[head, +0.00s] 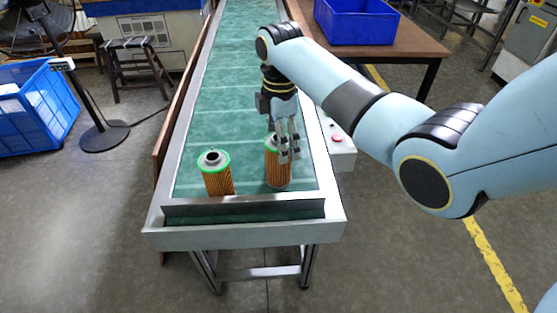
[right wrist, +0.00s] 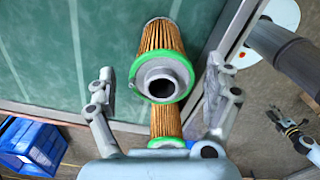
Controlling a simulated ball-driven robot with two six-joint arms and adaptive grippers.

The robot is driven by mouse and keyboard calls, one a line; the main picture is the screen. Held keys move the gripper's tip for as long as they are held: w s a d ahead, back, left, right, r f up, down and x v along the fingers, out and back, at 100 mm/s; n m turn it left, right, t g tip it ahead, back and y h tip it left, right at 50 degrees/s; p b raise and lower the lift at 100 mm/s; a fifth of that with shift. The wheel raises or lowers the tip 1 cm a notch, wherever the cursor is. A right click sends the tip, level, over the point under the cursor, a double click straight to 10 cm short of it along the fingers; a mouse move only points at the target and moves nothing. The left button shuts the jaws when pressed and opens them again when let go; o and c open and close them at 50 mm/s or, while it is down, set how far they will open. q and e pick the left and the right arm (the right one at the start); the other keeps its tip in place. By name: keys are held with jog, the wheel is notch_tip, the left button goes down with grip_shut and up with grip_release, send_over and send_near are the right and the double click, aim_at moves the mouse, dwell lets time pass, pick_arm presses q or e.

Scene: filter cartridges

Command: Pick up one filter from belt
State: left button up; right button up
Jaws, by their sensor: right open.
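Two filters with orange pleated sides and green-rimmed tops stand upright at the near end of the green belt (head: 235,100). The left filter (head: 218,180) stands clear of my right gripper. My right gripper (head: 285,152) points down at the right filter (head: 277,174) and hides part of its top. In the right wrist view, this filter (right wrist: 160,80) lies between the spread fingers, with gaps on both sides. The other filter (right wrist: 167,122) shows partly behind it. A small distant gripper (right wrist: 290,132), seemingly my left one, shows at the right of that view; its opening is unclear.
A metal end stop (head: 245,210) and side rails border the belt. A control box with a red button (head: 337,138) sits at the right rail. A blue bin (head: 355,22) stands on a brown table at the back right. A blue crate (head: 35,110) is on the left floor.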

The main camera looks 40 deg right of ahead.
aim_at(277, 175)
notch_tip(277, 175, down, 5)
jog(key=shift+r, duration=0.1)
jog(key=c, duration=1.3)
